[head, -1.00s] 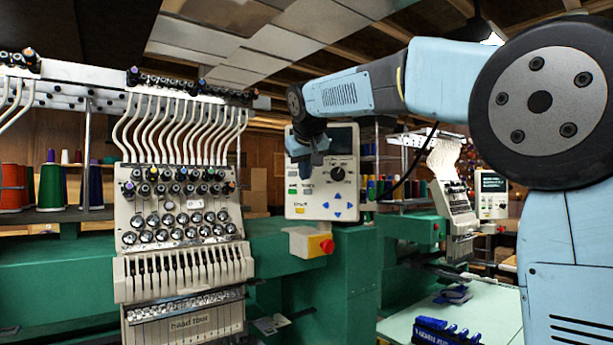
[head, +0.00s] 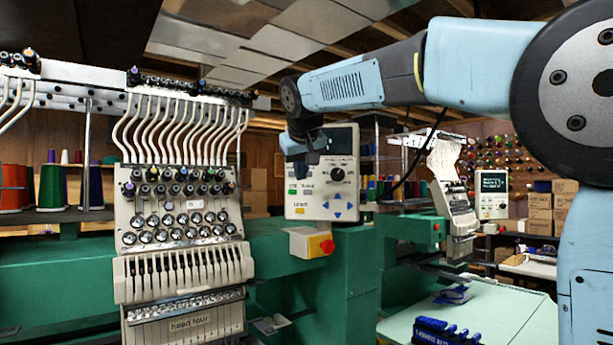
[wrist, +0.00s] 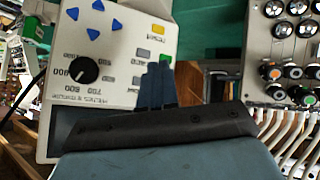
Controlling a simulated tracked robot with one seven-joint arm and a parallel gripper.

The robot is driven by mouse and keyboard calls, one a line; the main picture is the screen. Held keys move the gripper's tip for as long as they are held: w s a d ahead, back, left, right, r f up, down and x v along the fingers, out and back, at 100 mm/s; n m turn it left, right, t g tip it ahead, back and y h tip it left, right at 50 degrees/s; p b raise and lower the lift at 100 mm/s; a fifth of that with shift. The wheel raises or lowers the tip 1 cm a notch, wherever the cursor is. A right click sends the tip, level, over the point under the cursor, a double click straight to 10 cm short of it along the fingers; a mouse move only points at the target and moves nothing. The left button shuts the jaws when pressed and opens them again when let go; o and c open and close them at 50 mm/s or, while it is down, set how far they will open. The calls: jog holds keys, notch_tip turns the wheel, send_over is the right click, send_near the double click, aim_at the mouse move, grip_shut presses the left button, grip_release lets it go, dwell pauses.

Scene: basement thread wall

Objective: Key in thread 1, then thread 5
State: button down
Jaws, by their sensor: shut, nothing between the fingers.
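The white control panel (head: 345,205) is mounted on the green machine, right of the embroidery head (head: 180,215). It has a dark screen (head: 342,141), a black dial (head: 337,174), blue arrow buttons (head: 338,206), a yellow button (head: 299,210) and a green button. My gripper (head: 305,168) is in front of the panel's upper left. In the wrist view the panel (wrist: 125,35) appears turned over. There my shut, empty gripper (wrist: 158,66) overlaps the panel's edge beside the green button (wrist: 165,58), below the yellow button (wrist: 158,29). I cannot tell whether the fingertips touch it.
A yellow box with a red knob (head: 326,246) sits under the panel. White thread tubes (head: 185,130) and tension knobs (head: 180,220) are close on the left. Thread cones (head: 50,187) stand further left. A second machine (head: 455,205) and a pale table (head: 500,315) are at the right.

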dwell(0.8)
jog(key=s+d+f+m+g, duration=0.1)
jog(key=s+d+f, duration=0.6)
jog(key=s+f, duration=0.3)
jog(key=s+d+f+m+g, duration=0.1)
jog(key=s+d+f+m, duration=0.1)
jog(key=s+d+f, duration=0.5)
jog(key=s+d+f+m+g, duration=0.1)
jog(key=s+d+f, duration=0.6)
jog(key=s+f, duration=0.5)
jog(key=s, duration=0.3)
jog(key=shift+f+g, duration=0.3)
jog(key=shift+g, duration=0.1)
jog(key=shift+w+r, duration=0.1)
jog(key=shift+w, duration=0.05)
dwell(0.9)
jog(key=w+a+r+t+y, duration=0.2)
jog(key=w+a+r+t, duration=0.1)
jog(key=w+a+r, duration=0.9)
jog(key=w+a+r+n+t+y, duration=0.1)
jog(key=w+a+r+t+y, duration=0.1)
jog(key=w+a+r, duration=1)
jog(key=w+a, duration=0.2)
jog(key=w, duration=0.3)
jog(key=shift+w+t, duration=0.15)
jog(key=shift+t, duration=0.25)
